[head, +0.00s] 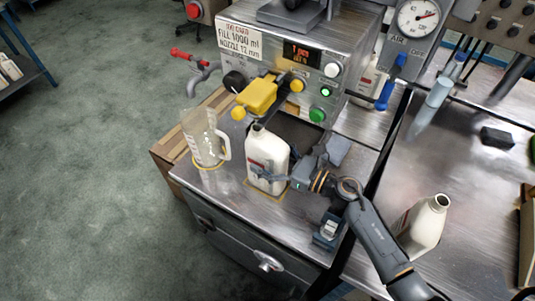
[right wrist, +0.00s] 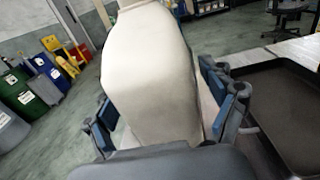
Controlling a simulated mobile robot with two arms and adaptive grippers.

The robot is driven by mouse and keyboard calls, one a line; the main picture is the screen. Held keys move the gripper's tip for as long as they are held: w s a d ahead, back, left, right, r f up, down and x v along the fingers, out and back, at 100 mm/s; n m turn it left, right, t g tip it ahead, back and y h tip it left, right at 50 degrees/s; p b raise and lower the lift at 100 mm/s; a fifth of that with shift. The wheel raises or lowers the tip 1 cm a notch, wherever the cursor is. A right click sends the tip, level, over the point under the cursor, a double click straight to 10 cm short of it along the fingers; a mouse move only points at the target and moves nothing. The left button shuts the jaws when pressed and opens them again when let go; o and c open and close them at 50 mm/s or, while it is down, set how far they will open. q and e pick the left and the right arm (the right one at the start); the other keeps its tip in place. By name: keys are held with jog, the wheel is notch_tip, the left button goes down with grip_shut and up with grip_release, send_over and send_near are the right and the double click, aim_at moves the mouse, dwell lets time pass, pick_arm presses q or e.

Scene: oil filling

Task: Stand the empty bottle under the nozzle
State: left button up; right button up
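A white bottle (head: 267,165) with a red and dark label stands upright below the yellow nozzle head (head: 257,95) of the filling machine, its open neck (head: 258,132) just under it. Whether the neck is exactly in line with the nozzle is hard to tell. My right gripper (head: 273,174) reaches in from the right, low on the bottle. In the right wrist view the pale bottle (right wrist: 155,75) lies between my right gripper's two blue finger pads (right wrist: 160,112). The pads are close to its sides; whether they press on it is unclear. My left gripper is not seen.
A clear measuring jug (head: 206,145) stands left of the bottle. Another white bottle (head: 423,225) stands on the right-hand bench, beside my right forearm. The machine front (head: 285,65) with its buttons rises behind. A small dark device (head: 328,228) sits near the bench's front edge.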

aim_at(286, 164)
jog(key=shift+s+d, duration=0.1)
jog(key=shift+d, duration=0.05)
jog(key=v, duration=0.7)
jog(key=shift+s+d, duration=0.2)
jog(key=shift+d, duration=0.1)
